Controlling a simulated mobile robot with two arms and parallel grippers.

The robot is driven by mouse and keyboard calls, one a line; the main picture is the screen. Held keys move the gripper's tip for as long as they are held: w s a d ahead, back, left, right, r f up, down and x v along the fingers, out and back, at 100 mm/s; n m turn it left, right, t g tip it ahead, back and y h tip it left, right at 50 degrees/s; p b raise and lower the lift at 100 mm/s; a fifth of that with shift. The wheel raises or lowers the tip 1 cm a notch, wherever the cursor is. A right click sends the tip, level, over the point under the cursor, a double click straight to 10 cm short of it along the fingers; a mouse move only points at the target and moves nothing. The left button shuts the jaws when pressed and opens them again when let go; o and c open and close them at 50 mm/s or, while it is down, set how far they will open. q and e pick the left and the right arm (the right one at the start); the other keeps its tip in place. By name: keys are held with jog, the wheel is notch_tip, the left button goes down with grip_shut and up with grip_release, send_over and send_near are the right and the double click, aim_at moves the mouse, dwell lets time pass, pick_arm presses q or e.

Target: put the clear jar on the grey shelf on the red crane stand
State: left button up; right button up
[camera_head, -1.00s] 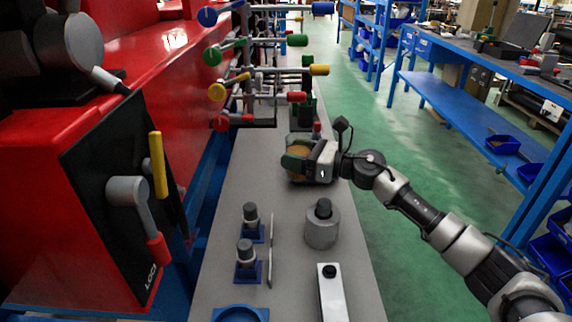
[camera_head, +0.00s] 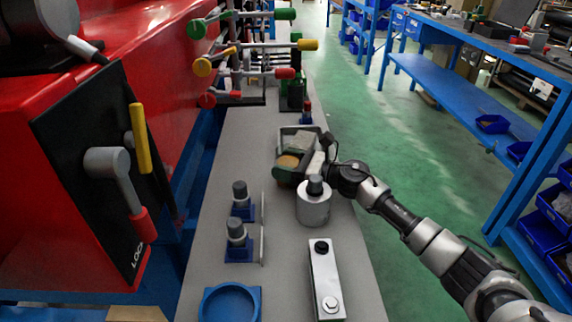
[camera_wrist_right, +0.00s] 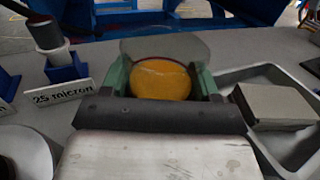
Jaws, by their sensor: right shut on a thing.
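The clear jar with orange contents (camera_head: 288,161) is between the green fingertips of my right gripper (camera_head: 291,167), which is shut on it. In the right wrist view the jar (camera_wrist_right: 161,78) shows its round orange face between the two fingers (camera_wrist_right: 160,84). Part of it is hidden by the gripper. The jar is over or close to the grey bench top beside a grey tray; I cannot tell whether it touches anything. The red crane stand (camera_head: 165,50) is along the left. I cannot pick out its grey shelf with certainty. My left gripper is not in view.
A grey tray (camera_wrist_right: 275,72) holding a box is close to the gripper. A silver cylinder (camera_head: 313,208) and two small blue stands (camera_head: 240,247) are nearer on the bench (camera_head: 215,180). Coloured rods stick out at the back left. A blue dish (camera_head: 230,303) is in front.

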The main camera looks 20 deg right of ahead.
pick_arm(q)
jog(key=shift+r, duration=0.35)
pick_arm(e)
jog(key=o, duration=0.7)
jog(key=shift+o, duration=0.2)
jog(key=shift+r, duration=0.1)
jog(key=v, duration=0.5)
jog(key=shift+s+d, duration=0.1)
jog(key=shift+d, duration=0.1)
jog(key=v, duration=0.5)
jog(key=shift+s+d, duration=0.25)
jog(key=shift+d, duration=0.05)
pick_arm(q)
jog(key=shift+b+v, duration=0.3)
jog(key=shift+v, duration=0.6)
pick_arm(e)
jog(key=shift+s+d, duration=0.25)
jog(key=shift+d, duration=0.05)
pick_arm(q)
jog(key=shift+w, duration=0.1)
